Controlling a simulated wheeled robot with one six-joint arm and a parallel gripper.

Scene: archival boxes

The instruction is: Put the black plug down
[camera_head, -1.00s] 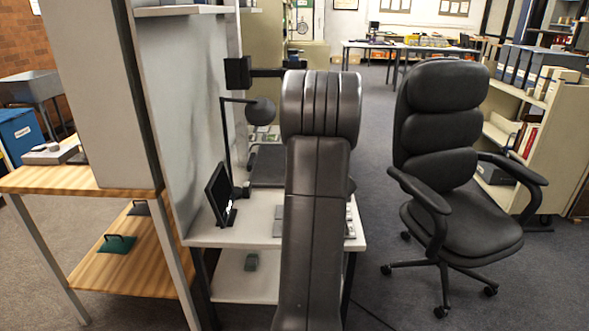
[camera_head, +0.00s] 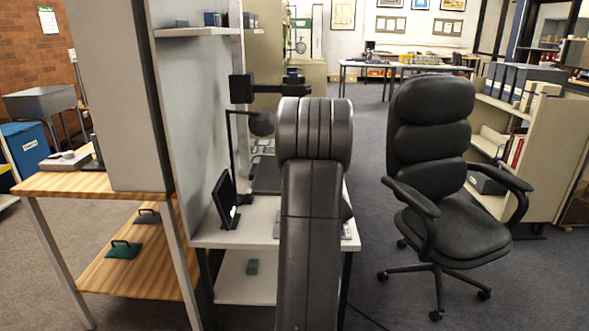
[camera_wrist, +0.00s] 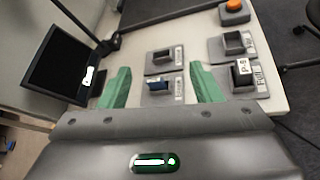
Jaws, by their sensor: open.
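My gripper (camera_wrist: 161,86) shows in the wrist view with its two green fingertips wide apart and nothing held between them. It is over a pale desk (camera_wrist: 271,104) with several grey labelled holders. A dark block marked P-5 (camera_wrist: 242,71) sits in the holder right of the right finger; it may be the black plug. A blue plug (camera_wrist: 158,84) sits in a holder seen between the fingers. Two more holders, one in the middle (camera_wrist: 163,59) and one at right (camera_wrist: 235,43), have dark centres. In the head view my arm hides the gripper and most of the desktop.
A black screen (camera_wrist: 57,62) stands left of the gripper, and an orange button (camera_wrist: 235,7) is at the far right. In the head view a black lamp (camera_head: 262,123) stands on the desk, a tall partition (camera_head: 198,130) on its left, and an office chair (camera_head: 436,170) on its right.

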